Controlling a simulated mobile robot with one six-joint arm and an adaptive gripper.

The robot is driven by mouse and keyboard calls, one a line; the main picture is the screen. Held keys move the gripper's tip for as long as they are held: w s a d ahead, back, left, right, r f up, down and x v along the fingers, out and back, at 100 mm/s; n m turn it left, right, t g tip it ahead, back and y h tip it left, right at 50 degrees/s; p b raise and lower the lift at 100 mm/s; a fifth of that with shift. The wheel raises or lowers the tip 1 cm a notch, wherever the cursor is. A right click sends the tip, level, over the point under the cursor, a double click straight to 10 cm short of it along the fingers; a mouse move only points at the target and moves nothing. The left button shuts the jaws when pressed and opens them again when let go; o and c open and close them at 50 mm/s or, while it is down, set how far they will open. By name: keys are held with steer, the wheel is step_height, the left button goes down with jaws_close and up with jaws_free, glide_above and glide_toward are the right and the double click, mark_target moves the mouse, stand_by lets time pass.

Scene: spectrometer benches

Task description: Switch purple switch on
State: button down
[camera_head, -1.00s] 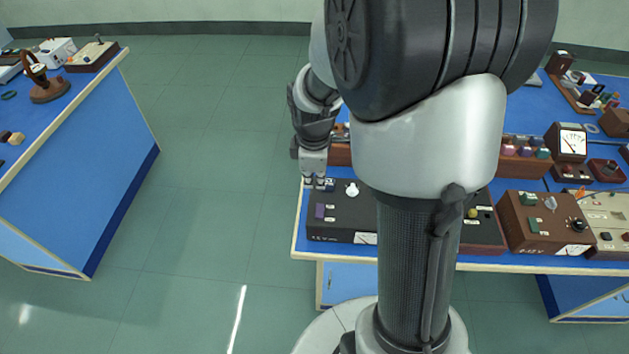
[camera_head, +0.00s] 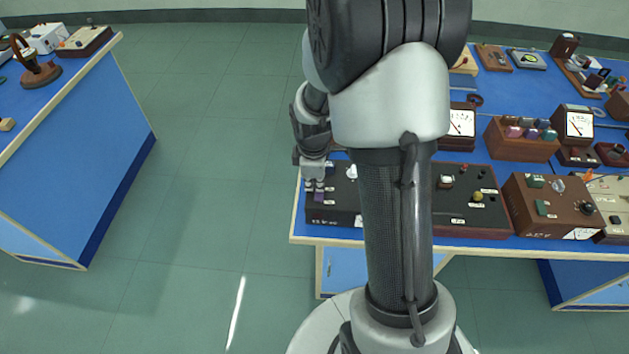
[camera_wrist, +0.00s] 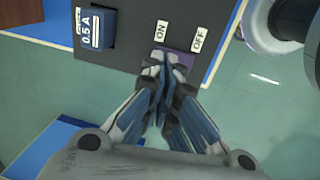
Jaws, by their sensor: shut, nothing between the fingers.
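The purple switch (camera_head: 319,197) sits on the left end of a black box (camera_head: 343,201) at the bench's near left corner. My gripper (camera_head: 315,186) is right above it and hides part of it in the head view. In the wrist view, the shut fingertips (camera_wrist: 165,60) are in front of the purple switch (camera_wrist: 182,63) and cover much of it. Whether they touch it is not clear. An ON label (camera_wrist: 160,32) and an OFF label (camera_wrist: 199,40) stand beside the switch on the box. The switch's tilt is hidden.
A blue 0.5 A block (camera_wrist: 97,28) is on the same box. Open floor (camera_head: 215,170) separates this bench from the left bench (camera_head: 75,165).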

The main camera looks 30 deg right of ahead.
steer(key=shift+p, duration=0.55)
steer(key=shift+w+d+g+p, duration=0.1)
steer(key=shift+g+p, duration=0.3)
steer(key=shift+p, duration=0.25)
steer(key=shift+w+f, duration=0.1)
steer(key=shift+f, duration=0.25)
steer(key=shift+s, duration=0.2)
steer(key=shift+s+a+r, duration=0.2)
steer(key=shift+s+a, duration=0.25)
steer(key=shift+s, duration=0.1)
